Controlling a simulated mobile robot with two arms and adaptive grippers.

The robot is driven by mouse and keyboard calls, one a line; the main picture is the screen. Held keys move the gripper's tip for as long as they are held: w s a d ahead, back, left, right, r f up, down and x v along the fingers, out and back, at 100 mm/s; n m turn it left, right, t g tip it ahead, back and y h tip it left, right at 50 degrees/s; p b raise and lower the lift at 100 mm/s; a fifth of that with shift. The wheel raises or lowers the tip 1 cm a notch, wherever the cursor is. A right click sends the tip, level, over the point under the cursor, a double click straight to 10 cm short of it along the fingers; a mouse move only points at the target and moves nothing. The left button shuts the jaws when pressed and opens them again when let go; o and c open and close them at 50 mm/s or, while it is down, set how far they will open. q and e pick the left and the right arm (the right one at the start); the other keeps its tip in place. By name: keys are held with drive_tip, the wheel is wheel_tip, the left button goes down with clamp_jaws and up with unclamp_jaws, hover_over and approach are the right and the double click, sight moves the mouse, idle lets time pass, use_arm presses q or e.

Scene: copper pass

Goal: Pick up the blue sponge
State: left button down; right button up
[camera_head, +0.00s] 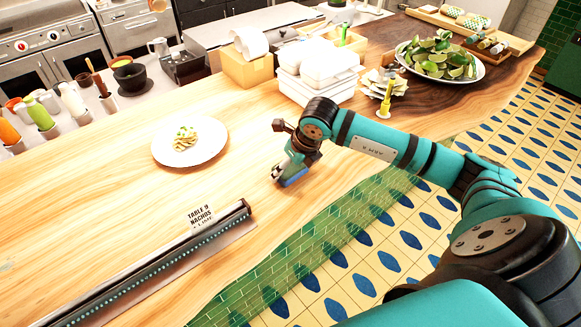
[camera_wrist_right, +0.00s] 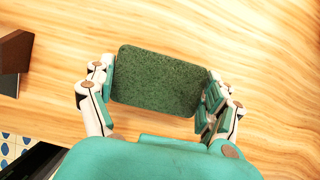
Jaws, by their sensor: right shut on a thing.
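The blue sponge (camera_head: 294,179) shows under my right gripper (camera_head: 290,172) in the head view, near the front edge of the wooden counter. In the right wrist view the sponge (camera_wrist_right: 157,80) shows a dark green scouring face. My right gripper (camera_wrist_right: 160,88) is shut on it, with one finger at each short end. Wood grain shows all around it. I cannot tell whether the sponge touches the counter. My left gripper is not in view.
A white plate of pasta (camera_head: 190,142) lies to the left. A ticket rail (camera_head: 160,265) runs along the front edge. White takeout boxes (camera_head: 316,72), a yellow bottle (camera_head: 386,98) and a plate of limes (camera_head: 440,57) stand behind. Bare counter (camera_head: 90,205) lies at left.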

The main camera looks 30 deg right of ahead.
sight(292, 166)
drive_tip(key=shift+r+b, duration=0.45)
drive_tip(key=shift+r, duration=0.15)
drive_tip(key=shift+b+v, duration=0.75)
drive_tip(key=shift+v, duration=0.2)
drive_tip(key=s+b, duration=0.3)
drive_tip(key=s, duration=0.2)
drive_tip(key=s+a+r+b, duration=0.1)
drive_tip(key=s+b, duration=0.2)
drive_tip(key=s, duration=0.2)
drive_tip(key=s+a+b, duration=0.1)
drive_tip(key=s+b, duration=0.2)
drive_tip(key=s, duration=0.2)
drive_tip(key=shift+s+a+r, duration=0.1)
drive_tip(key=shift+r, duration=0.3)
drive_tip(key=c, duration=0.4)
drive_tip(key=shift+o, duration=0.2)
